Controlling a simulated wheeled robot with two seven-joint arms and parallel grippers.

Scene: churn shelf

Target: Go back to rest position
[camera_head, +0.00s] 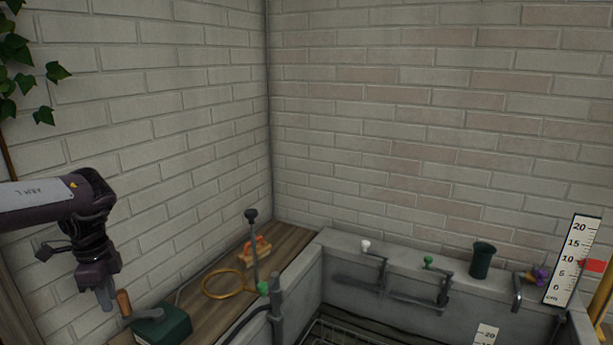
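My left arm comes in from the left edge, dark purple with a pale label. My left gripper (106,299) points down at the lower left. Its fingers show as one small grey shape, so I cannot tell how far apart they are. A wooden handle (124,303) is just right of the fingertips, beside a dark green box (170,326) on the wooden shelf. I see nothing clearly held. My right gripper is not in view.
The wooden shelf (200,292) carries a brass ring (228,296), an orange item (257,248) and an upright rod (254,250). A grey stone basin (345,255) at right has crank handles, a dark green cup (482,260) and a ruler (572,260). Brick walls stand behind.

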